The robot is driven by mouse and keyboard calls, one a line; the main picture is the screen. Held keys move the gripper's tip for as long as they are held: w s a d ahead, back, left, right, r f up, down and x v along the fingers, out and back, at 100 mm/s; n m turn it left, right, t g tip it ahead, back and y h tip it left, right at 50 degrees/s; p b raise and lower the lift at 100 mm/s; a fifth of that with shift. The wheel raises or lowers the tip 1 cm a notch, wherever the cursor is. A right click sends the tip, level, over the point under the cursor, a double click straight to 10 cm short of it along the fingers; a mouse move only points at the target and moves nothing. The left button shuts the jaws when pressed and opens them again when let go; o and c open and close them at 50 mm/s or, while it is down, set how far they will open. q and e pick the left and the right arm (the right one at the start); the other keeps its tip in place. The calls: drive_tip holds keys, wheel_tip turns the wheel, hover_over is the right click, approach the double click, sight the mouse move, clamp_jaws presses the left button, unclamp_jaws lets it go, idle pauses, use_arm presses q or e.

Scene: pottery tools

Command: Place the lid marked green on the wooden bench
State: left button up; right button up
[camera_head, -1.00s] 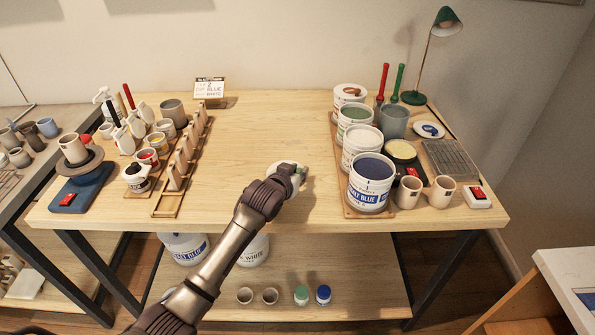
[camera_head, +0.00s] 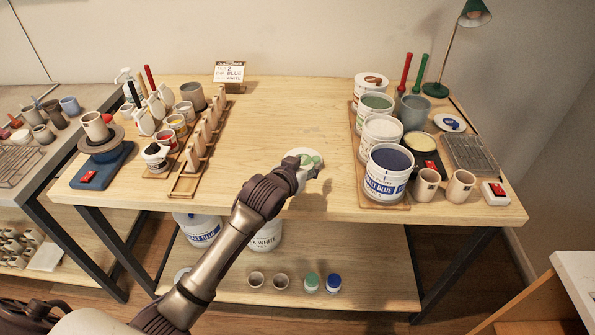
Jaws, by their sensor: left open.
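The lid marked green (camera_head: 316,157) is a white disc with a green mark. It appears to lie flat on the bare middle of the wooden bench (camera_head: 270,120), near the front. My left gripper (camera_head: 305,168) is open at the lid's near side and hides part of its near edge. I cannot tell whether the fingers still touch it. My right gripper is not in view.
Open tubs, the nearest a cobalt blue tub (camera_head: 386,178), stand on a board at the right. Wooden racks (camera_head: 190,158), cups and small jars fill the left side. A sign (camera_head: 229,72) stands at the back. The bench centre behind the lid is clear.

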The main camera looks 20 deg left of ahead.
use_arm(q)
drive_tip(key=v, duration=0.5)
drive_tip(key=shift+s+r, duration=0.15)
drive_tip(key=shift+s, duration=0.15)
